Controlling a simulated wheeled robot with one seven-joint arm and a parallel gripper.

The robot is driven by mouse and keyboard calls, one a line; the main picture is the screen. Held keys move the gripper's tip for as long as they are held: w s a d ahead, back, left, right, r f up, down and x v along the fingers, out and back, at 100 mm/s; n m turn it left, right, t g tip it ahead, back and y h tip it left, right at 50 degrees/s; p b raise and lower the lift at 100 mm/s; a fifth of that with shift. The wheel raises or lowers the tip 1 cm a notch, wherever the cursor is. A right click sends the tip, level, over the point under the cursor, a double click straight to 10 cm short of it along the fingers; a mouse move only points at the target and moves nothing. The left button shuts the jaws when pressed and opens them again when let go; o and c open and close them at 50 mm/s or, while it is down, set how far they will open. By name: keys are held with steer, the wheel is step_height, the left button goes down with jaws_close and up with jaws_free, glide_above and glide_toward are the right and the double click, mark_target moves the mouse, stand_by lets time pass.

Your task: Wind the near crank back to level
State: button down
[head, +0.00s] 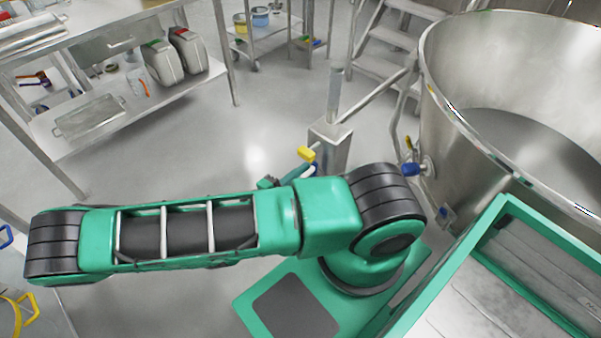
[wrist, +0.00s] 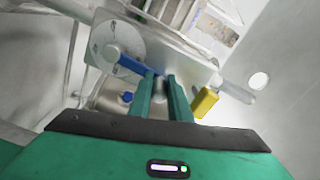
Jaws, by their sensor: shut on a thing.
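In the wrist view a blue crank arm (wrist: 135,65) runs from a hub on a round pale plate (wrist: 118,47) down and right to my gripper (wrist: 164,82). My two green fingers are closed around its outer end, and the gripped part is mostly hidden between them. In the head view the crank unit is the steel box (head: 330,140) on a post, with a small bit of blue (head: 316,168) low on its left side. My arm covers much of that area. A yellow handle (wrist: 205,102) sticks out right of my fingers, apart from them; it also shows in the head view (head: 306,153).
A large steel bowl (head: 450,110) stands to the right, with a blue-handled valve (head: 410,169) on its side. Steel steps (head: 385,60) are behind the post. A bench with a lower shelf (head: 130,115) is at left. The floor between is clear.

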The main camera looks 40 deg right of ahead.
steer(key=shift+w+a+r, duration=0.15)
steer(key=shift+r, duration=0.1)
stand_by(0.3)
steer(key=c, duration=1.6)
jaws_free()
steer(key=shift+c, duration=0.2)
steer(key=shift+f, duration=0.1)
steer(key=s+a, duration=0.1)
steer(key=a, duration=0.9)
steer(key=shift+a, duration=0.4)
steer(key=shift+s, duration=0.1)
